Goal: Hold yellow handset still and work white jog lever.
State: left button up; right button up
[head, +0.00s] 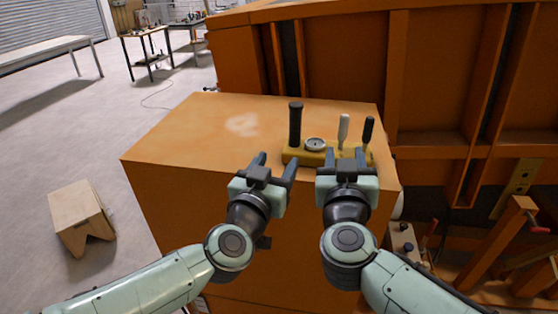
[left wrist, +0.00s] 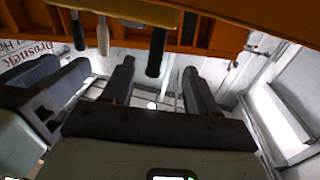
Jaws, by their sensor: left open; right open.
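The yellow handset (head: 328,158) lies on top of the orange cabinet, near its front right. It carries a thick black grip (head: 296,124) at left, a round gauge (head: 315,144), the white jog lever (head: 343,130) and a thin black lever (head: 368,130). My left gripper (head: 275,163) is open and empty at the handset's left end. In the left wrist view the black grip (left wrist: 157,52) appears between its fingers, beyond the tips. My right gripper (head: 345,157) is open in front of the white lever and hides part of the handset. Contact cannot be told.
The orange cabinet top (head: 185,135) is clear left of the handset. A large orange wall (head: 330,50) rises behind it. A wooden stool (head: 80,218) stands on the floor at left. Benches stand farther back.

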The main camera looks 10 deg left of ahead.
aim_at(293, 137)
pick_arm(q)
jog(key=w, duration=0.4)
jog(key=w+d, duration=0.1)
jog(key=w, duration=0.3)
jog(key=w+d, duration=0.1)
jog(key=w, duration=0.4)
jog(key=shift+d, duration=0.1)
jog(key=shift+c, duration=0.3)
grip_shut()
pick_arm(e)
jog(key=shift+w+d+f, duration=0.1)
jog(key=shift+d, duration=0.05)
grip_shut()
jog(key=d+f+m+g+y, duration=0.2)
jog(key=d+f+m+y, duration=0.1)
jog(key=d+m+y, duration=0.25)
jog(key=s+d+r+m+g+y, duration=0.1)
jog(key=s+d+r+m+y, duration=0.2)
jog(key=m, duration=0.4)
jog(key=shift+s+d+y, duration=0.2)
jog(key=shift+d+y, duration=0.5)
jog(key=shift+y, duration=0.05)
